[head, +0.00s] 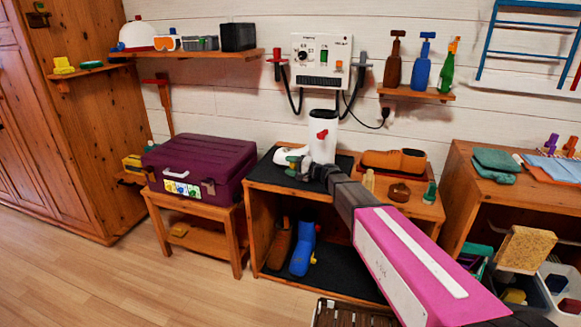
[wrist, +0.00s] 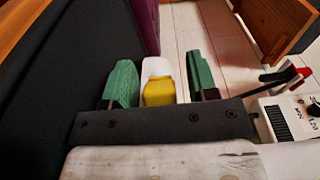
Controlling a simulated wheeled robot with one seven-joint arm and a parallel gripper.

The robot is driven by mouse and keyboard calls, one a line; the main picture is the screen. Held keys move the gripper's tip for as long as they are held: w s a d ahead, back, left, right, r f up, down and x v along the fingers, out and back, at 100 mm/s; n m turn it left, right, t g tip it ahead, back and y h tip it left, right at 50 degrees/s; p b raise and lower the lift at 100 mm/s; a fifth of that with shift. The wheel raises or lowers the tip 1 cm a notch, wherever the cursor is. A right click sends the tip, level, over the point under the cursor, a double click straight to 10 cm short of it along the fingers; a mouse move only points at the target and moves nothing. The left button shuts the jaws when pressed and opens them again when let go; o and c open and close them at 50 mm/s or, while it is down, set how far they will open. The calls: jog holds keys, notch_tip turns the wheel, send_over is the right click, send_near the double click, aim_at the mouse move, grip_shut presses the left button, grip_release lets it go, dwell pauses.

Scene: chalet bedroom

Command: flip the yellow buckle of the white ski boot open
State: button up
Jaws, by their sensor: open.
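The white ski boot (head: 323,122) stands upright on the low wooden shelf unit, with its toe (head: 282,155) to the left and a red part on its shaft. My gripper (head: 296,165) is in front of its lower part and hides some of it. In the wrist view, my gripper (wrist: 160,85) is open, with green fingertips apart on both sides. The yellow buckle (wrist: 159,92) shows between them, against a white part of the boot (wrist: 157,67). I cannot tell whether either finger touches the buckle. The buckle cannot be made out in the head view.
A purple case (head: 195,160) stands on a small table to the left. A brown shoe-like object (head: 393,160) and small items are right of the boot. A white control box (head: 320,58) with hanging cables is on the wall above. Floor at the left is clear.

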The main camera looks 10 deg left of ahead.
jog(key=d, duration=0.2)
jog(key=s+d, duration=0.1)
jog(key=d, duration=0.4)
jog(key=shift+s+d, duration=0.2)
jog(key=shift+s, duration=0.05)
jog(key=shift+a, duration=0.1)
